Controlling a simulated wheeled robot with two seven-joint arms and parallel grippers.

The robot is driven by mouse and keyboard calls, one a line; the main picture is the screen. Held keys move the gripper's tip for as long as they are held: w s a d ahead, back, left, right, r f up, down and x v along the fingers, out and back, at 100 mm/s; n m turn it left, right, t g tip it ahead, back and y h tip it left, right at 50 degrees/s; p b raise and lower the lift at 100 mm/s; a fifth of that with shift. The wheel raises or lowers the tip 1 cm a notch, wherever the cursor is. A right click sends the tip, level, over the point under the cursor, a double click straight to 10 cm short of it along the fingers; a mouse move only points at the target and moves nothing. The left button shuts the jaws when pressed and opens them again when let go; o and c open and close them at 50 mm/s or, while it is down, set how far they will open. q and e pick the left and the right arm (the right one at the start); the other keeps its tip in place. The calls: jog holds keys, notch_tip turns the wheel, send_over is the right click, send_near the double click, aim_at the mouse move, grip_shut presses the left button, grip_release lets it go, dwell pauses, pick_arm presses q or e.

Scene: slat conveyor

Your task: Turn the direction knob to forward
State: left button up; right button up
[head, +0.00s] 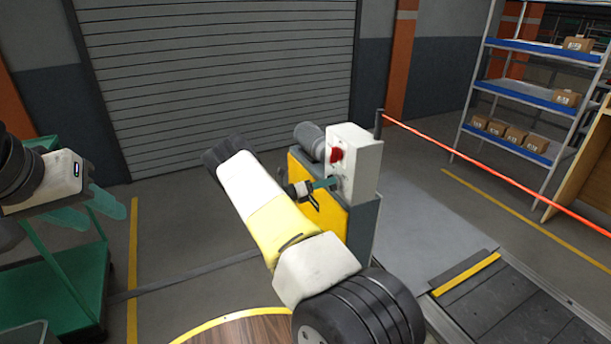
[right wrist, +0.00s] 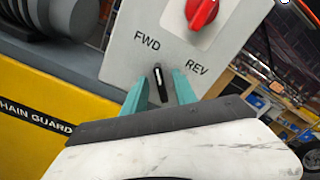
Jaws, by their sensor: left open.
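The direction knob (right wrist: 159,83) is small and black with a white line, on the grey control box (right wrist: 168,68) below its FWD and REV labels. The white line points up in the right wrist view, nearer to FWD than to REV. My right gripper (right wrist: 160,85) is open, one teal finger on each side of the knob, with visible gaps. In the head view my right gripper (head: 334,183) is at the front of the control box (head: 365,160), and the knob is hard to make out. My left gripper (head: 107,204) is open and empty at the far left.
A red knob (right wrist: 201,12) sits above the direction knob on the box. A green cart (head: 75,275) is under my left arm. The conveyor (head: 500,305) is at lower right.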

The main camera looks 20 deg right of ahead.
jog(key=a, duration=0.7)
jog(key=shift+s+a, duration=0.3)
jog(key=shift+a, duration=0.05)
jog(key=s+a+r+m+g+y, duration=0.3)
jog(key=s+r+m+y, duration=0.7)
jog(key=s+r+m, duration=0.35)
jog(key=s+a+r+m+t+y, duration=0.4)
jog(key=s+a+r, duration=0.4)
jog(key=s, duration=0.3)
jog(key=s+a+r+m+t+y, duration=0.4)
jog(key=s+a+r+m+y, duration=0.2)
jog(key=s+a+r+m, duration=0.2)
jog(key=s+r+m, duration=0.1)
jog(key=s, duration=0.1)
jog(key=shift+s+a+r, duration=0.2)
jog(key=shift+s+a, duration=0.05)
jog(key=shift+s, duration=0.15)
